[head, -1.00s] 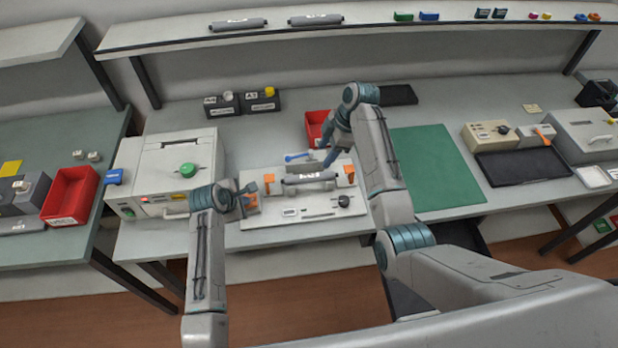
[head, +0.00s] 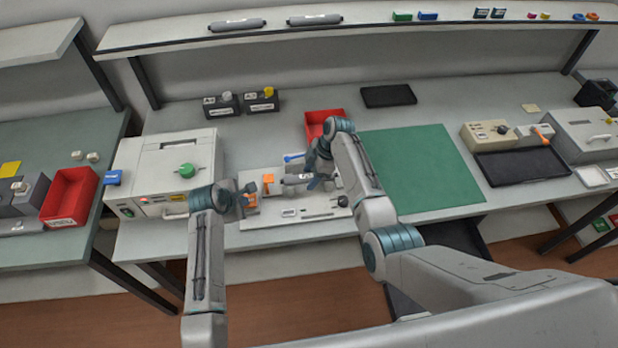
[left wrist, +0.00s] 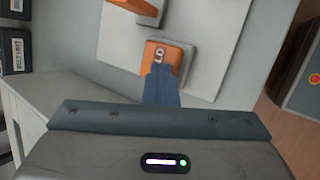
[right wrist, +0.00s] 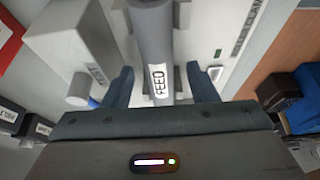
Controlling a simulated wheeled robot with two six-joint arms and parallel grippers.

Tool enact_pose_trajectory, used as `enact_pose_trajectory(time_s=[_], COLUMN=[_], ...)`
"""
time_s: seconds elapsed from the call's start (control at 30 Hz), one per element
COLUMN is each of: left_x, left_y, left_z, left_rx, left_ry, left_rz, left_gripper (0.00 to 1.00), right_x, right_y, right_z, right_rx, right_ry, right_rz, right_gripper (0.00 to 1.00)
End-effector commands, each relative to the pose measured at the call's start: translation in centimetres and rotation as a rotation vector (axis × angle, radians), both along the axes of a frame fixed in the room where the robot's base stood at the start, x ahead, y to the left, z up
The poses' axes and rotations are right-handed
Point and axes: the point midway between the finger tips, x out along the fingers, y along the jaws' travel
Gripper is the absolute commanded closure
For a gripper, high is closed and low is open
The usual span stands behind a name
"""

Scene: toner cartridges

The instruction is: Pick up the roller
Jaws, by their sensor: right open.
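The roller (head: 296,180) is a dark grey cylinder lying on a white fixture plate (head: 262,222) in the head view. In the right wrist view the roller (right wrist: 155,45) carries a FEED label. My right gripper (head: 318,178) is over the roller's right part. Its open fingers (right wrist: 161,85) stand on either side of the roller, apart from it. My left gripper (head: 247,200) is at the plate's left edge. Its fingers (left wrist: 160,80) are together against or just in front of an orange block (left wrist: 170,56) with a partly hidden label; I cannot tell whether they touch.
A blue-handled part (head: 293,157) lies behind the roller. An orange block (head: 268,182) stands at its left end. A red bin (head: 312,124) is behind the plate, a green mat (head: 425,170) to the right, and a printer-like machine (head: 155,165) to the left.

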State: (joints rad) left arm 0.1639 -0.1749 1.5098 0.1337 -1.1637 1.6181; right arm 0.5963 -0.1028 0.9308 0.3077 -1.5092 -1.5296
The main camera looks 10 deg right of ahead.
Motion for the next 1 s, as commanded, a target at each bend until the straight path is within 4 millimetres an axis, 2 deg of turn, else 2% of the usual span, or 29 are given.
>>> enact_pose_trajectory(time_s=[0.13, 0.17, 0.4, 0.63, 0.73, 0.87, 1.0], left_x=[-0.1, -0.1, -0.1, -0.1, -0.1, -0.1, -0.1], left_y=[0.0, 0.0, 0.0, 0.0, 0.0, 0.0, 0.0], left_z=[-0.2, -0.2, -0.2, -0.2, -0.2, -0.2, -0.2], left_rx=[0.002, 0.002, 0.001, 0.002, 0.002, 0.001, 0.001], left_ry=[0.003, 0.003, 0.004, 0.003, 0.003, 0.003, 0.003], left_rz=[0.000, 0.000, -0.001, 0.000, 0.000, -0.001, -0.001], left_gripper=[1.00, 1.00, 1.00, 1.00, 1.00, 1.00, 1.00], right_x=[0.0, 0.0, 0.0, 0.0, 0.0, 0.0, 0.1], right_y=[0.0, 0.0, 0.0, 0.0, 0.0, 0.0, 0.0], right_z=[0.0, 0.0, 0.0, 0.1, 0.7, 2.9, 5.9], right_rx=[0.000, 0.000, 0.000, 0.000, 0.000, 0.001, 0.001], right_ry=[0.000, 0.000, 0.000, 0.000, -0.001, -0.004, -0.006], right_rz=[0.000, 0.000, 0.000, 0.000, 0.001, 0.001, 0.001], right_gripper=[0.47, 0.51, 0.98, 0.98, 0.98, 0.98, 0.98])
